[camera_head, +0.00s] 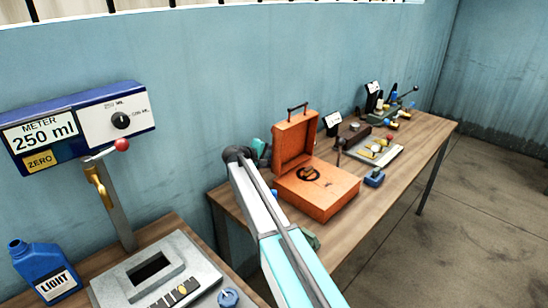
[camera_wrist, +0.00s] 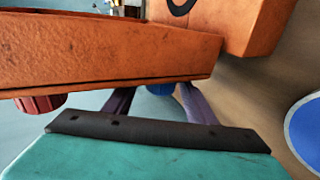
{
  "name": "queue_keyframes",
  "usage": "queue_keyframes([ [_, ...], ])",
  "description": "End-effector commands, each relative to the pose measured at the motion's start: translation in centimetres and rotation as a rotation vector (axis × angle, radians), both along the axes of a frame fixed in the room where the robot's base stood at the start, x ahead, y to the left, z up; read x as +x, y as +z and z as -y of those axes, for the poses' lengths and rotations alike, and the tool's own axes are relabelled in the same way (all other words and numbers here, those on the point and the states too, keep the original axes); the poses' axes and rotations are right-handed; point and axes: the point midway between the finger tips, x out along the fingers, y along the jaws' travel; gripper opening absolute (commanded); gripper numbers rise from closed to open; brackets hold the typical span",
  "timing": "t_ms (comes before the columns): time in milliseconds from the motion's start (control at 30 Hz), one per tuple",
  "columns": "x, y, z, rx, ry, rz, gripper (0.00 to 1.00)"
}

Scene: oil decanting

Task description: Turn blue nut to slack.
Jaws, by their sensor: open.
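In the wrist view a small blue round thing (camera_wrist: 160,89), possibly the blue nut, shows between my gripper's fingers. The orange case's edge partly hides it. My gripper (camera_wrist: 154,96) is open, with its two purple-grey fingers on either side of the blue thing; I cannot tell whether they touch it. In the head view a small bit of blue (camera_head: 275,192) shows between my arm and the case, and I cannot tell whether it is the same thing. My gripper's fingers cannot be made out there.
The open orange case (camera_head: 318,190) stands on the wooden table, close against my gripper in the wrist view. A blue block (camera_head: 374,177) and a tray (camera_head: 372,152) lie to its right. A blue LIGHT bottle (camera_head: 45,271) and a meter (camera_head: 80,128) are at left.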

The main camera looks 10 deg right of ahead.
Motion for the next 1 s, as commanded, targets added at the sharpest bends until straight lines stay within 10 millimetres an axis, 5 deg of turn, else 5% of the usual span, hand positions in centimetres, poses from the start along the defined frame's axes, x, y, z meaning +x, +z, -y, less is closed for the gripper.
queue_keyframes([
  [367,-1.3,0.8,-1.5,0.001,0.001,0.001,0.51],
  [1000,-7.0,5.2,-8.1,0.0,0.001,0.0,0.51],
])
